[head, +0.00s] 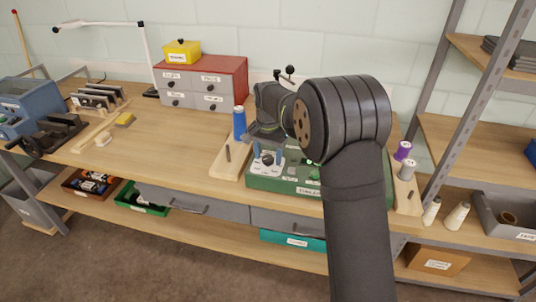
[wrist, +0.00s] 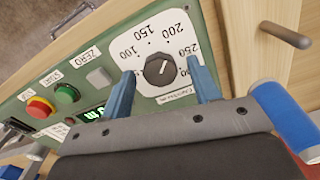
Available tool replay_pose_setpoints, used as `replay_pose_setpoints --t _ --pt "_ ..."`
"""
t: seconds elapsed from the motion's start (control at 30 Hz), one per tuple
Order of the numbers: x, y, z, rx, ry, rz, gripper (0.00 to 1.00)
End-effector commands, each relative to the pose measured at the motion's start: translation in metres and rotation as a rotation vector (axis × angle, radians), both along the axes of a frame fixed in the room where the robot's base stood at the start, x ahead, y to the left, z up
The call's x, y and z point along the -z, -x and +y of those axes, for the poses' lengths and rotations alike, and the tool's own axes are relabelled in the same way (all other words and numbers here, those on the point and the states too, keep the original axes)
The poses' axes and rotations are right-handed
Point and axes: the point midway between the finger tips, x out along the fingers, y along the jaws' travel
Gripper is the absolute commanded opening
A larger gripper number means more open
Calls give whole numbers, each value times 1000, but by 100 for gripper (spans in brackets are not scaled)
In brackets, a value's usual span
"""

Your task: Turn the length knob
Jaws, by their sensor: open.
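The length knob (wrist: 159,69) is a dark round dial with a white pointer line, on a white scale plate numbered 100, 150, 200 and 250. The plate (head: 268,163) sits at the left end of the green machine panel (head: 285,184) in the head view. My gripper (wrist: 158,78) has two blue fingers, open, one on each side of the knob, with visible gaps to it in the wrist view. In the head view the blue fingertips (head: 267,153) are over the plate. My arm hides the panel's middle.
On the same panel are a green button (wrist: 65,95), a red button (wrist: 40,107) on yellow, a grey zero button (wrist: 98,76) and a green display. A blue thread spool (head: 239,124) and a peg (head: 228,153) stand to the left. Purple and grey spools stand at right.

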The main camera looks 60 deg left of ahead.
Motion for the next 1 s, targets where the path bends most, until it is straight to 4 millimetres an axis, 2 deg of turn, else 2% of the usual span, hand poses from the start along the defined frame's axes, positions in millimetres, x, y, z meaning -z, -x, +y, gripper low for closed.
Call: replay_pose_setpoints --t 0.17,0.3,0.4,0.73,1.0 --pt "0 0 0 0 0 0 54" --pt "0 0 0 0 0 0 27" --pt "0 0 0 0 0 0 12" --pt "-1 0 0 -49 1 0 12" --pt "-1 0 0 -224 1 0 12"
